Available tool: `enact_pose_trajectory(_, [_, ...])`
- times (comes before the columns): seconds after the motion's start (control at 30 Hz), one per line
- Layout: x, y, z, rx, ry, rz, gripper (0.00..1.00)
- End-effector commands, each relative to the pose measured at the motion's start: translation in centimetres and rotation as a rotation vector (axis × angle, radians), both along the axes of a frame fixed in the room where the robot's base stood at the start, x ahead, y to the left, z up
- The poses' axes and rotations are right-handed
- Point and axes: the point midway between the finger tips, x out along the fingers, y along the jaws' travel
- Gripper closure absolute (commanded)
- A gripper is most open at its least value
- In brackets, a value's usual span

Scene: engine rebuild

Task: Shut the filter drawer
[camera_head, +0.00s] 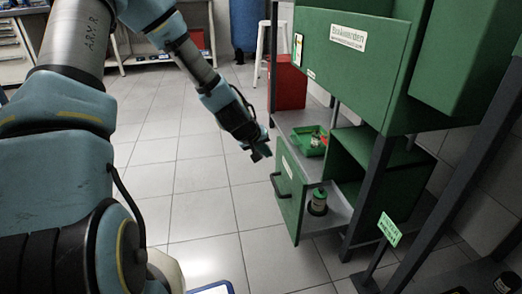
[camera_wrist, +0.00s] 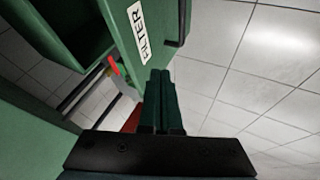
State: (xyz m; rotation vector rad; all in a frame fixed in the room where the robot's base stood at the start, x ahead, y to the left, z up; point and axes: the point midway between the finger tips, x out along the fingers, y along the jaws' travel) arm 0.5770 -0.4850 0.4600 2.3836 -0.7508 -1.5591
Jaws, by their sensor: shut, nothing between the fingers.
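The filter drawer (camera_head: 289,212) is pulled out of the green cabinet (camera_head: 378,158) at the lower right in the head view. Its front has a dark handle (camera_head: 277,186) and a pale label.
A large green cabinet (camera_head: 350,62) overhangs the drawer area. A dark post (camera_head: 369,195) and a small green sign (camera_head: 389,230) stand at right.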

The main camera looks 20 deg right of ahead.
Motion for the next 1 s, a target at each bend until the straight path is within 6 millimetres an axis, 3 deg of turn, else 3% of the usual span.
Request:
enact_pose_trajectory(0.07, [0.4, -0.9, -1.7, 0.0, 0.002, -0.001, 1.0])
enact_pose_trajectory(0.33, [0.1, -4.2, -1.4, 0.0, -0.001, -0.003, 1.0])
enact_pose_trajectory(1.0, [-0.2, -5.9, -1.1, 0.0, -0.001, -0.003, 1.0])
